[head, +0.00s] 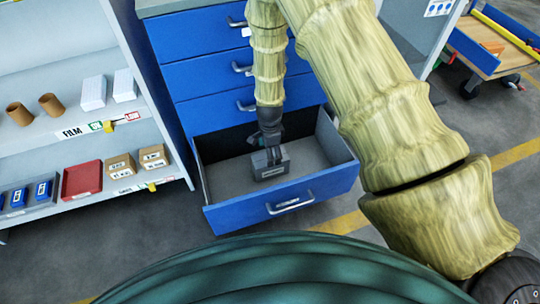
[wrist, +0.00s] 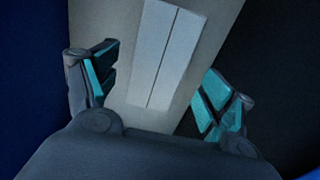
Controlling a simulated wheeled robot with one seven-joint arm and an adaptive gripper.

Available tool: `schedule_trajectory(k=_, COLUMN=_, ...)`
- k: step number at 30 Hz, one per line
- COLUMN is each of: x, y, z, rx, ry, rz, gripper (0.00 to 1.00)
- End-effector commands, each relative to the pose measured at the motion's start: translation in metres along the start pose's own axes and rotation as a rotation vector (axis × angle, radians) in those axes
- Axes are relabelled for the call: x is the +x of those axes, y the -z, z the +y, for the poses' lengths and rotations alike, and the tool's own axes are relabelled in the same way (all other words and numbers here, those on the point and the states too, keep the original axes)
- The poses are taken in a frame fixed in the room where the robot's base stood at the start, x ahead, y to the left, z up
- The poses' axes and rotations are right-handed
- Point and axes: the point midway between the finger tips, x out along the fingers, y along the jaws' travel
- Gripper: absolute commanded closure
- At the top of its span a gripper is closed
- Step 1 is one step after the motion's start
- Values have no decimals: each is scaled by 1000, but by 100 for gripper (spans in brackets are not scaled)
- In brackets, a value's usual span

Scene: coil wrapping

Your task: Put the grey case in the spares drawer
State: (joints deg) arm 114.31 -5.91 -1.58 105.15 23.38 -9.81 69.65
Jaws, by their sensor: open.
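The grey case (head: 272,168) stands on the floor of the open bottom drawer (head: 323,178) of a blue cabinet. In the wrist view the case (wrist: 165,55) shows as a light grey box with a dark seam along it. My gripper (head: 268,145) is down inside the drawer, just above and behind the case. In the wrist view my gripper (wrist: 162,95) is open, with its teal-padded fingers to either side of the case and gaps between. Whether the spares label is on this drawer cannot be read.
The upper blue drawers (head: 209,77) are shut. A white shelf unit (head: 147,129) at left holds brown rolls, white boxes, a red tray (head: 82,181) and small cartons. A trolley (head: 505,47) stands at the back right. The drawer's walls surround my gripper.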

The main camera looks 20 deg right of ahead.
Motion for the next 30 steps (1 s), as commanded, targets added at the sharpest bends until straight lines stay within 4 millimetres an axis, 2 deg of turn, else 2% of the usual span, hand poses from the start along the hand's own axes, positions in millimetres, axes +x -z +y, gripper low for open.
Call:
schedule_trajectory(k=1, x=-12, y=0, z=0, rx=0, ry=0, rz=1, gripper=18)
schedule_trajectory(k=3, x=-22, y=0, z=0, rx=1, ry=1, rz=0, gripper=18)
schedule_trajectory(k=9, x=-38, y=0, z=0, rx=1, ry=-1, rz=0, gripper=18)
schedule_trajectory(k=23, x=-42, y=1, z=2, rx=0, ry=-3, rz=1, gripper=18)
schedule_trajectory(k=26, x=-48, y=10, z=10, rx=-14, ry=-14, rz=5, gripper=18)
schedule_trajectory(k=30, x=-68, y=38, z=39, rx=-68, ry=-54, rz=20, gripper=18)
